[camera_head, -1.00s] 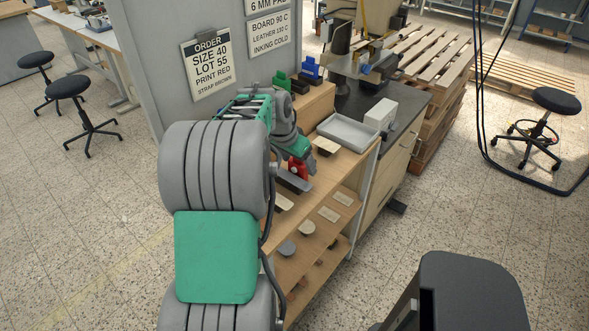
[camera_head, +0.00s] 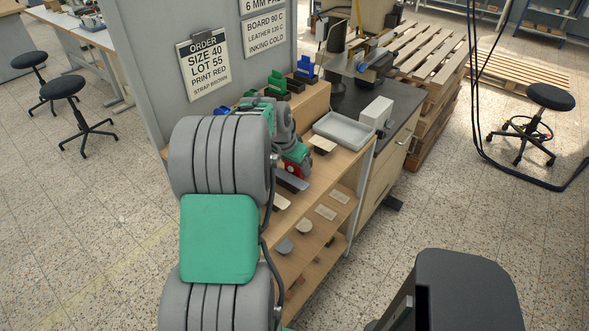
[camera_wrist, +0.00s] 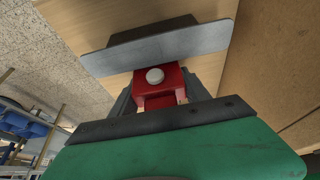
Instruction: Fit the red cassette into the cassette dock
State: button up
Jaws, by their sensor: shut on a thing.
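My gripper (camera_wrist: 158,98) is shut on the red cassette (camera_wrist: 160,88), which shows between the fingers in the wrist view with a round white knob on top. In the head view the red cassette (camera_head: 293,169) is a small patch below my green and grey wrist, over the top board of the wooden shelf unit. A long grey plate (camera_wrist: 157,50) lies just beyond the cassette; it also shows in the head view (camera_head: 290,180). I cannot tell whether it touches the cassette or is part of it. I cannot make out the cassette dock for certain.
Green (camera_head: 276,82) and blue (camera_head: 305,67) blocky parts stand on a raised wooden step behind my gripper. A grey tray (camera_head: 344,130) and a beige-topped piece (camera_head: 322,144) are to the right. Flat pieces lie on the lower shelf (camera_head: 300,258). A grey wall panel (camera_head: 150,60) rises at left.

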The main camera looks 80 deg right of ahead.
jog(key=c, duration=0.7)
jog(key=shift+o, duration=0.2)
jog(key=shift+r, duration=0.2)
